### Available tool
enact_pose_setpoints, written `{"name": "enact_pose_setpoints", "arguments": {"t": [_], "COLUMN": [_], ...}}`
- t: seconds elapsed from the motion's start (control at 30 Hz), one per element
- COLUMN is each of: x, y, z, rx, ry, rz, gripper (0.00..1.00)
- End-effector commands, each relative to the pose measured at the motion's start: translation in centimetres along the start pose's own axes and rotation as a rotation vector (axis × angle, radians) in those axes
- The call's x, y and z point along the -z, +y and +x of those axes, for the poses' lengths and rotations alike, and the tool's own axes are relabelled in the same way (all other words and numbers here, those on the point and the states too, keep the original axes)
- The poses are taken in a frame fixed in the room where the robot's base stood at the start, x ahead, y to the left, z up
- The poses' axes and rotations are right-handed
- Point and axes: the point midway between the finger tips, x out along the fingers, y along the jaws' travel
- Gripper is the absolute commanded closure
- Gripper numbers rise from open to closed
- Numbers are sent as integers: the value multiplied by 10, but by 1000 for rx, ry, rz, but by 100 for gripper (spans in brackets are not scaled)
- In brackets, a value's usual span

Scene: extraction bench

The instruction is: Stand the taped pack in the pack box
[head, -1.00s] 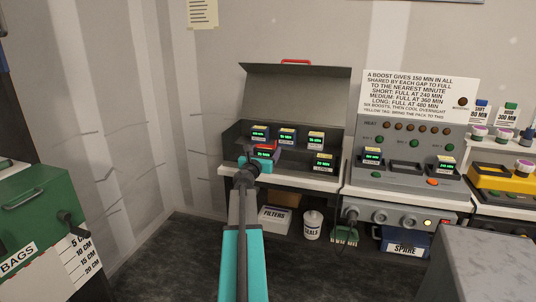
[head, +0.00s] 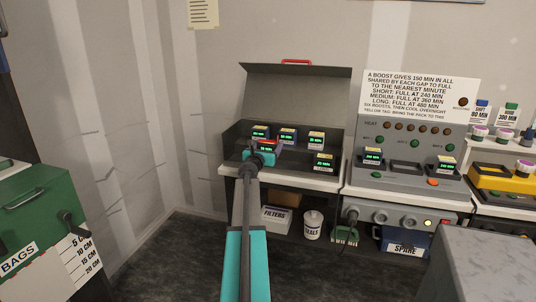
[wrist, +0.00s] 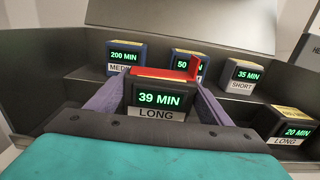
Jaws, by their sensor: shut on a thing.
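The taped pack (head: 269,146) is a dark block with red tape across its top and a raised red tab. Its green display reads 39 MIN over a LONG label in the wrist view (wrist: 158,100). My gripper (head: 262,157) is shut on it, with a purple finger on each side in the wrist view (wrist: 155,92). The pack is upright at the front left part of the open dark pack box (head: 298,150). Its underside is hidden, so I cannot tell whether it touches the box floor.
In the box stand a 200 MIN pack (wrist: 125,57), a 50 pack (wrist: 186,63), a 35 MIN SHORT pack (wrist: 241,75) and a 20 MIN LONG pack (wrist: 289,128). The raised lid (head: 297,93) is behind. A grey boost panel (head: 408,160) stands right.

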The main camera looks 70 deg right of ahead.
Motion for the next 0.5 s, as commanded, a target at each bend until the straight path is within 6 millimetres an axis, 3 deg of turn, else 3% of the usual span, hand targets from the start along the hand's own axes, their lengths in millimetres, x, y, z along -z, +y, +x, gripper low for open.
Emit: {"name": "enact_pose_setpoints", "arguments": {"t": [0.37, 0.5], "x": [-1, 20], "y": [1, 1], "z": [11, 9], "rx": [1, 1], "ry": [-1, 0], "rz": [0, 0], "gripper": [76, 76]}}
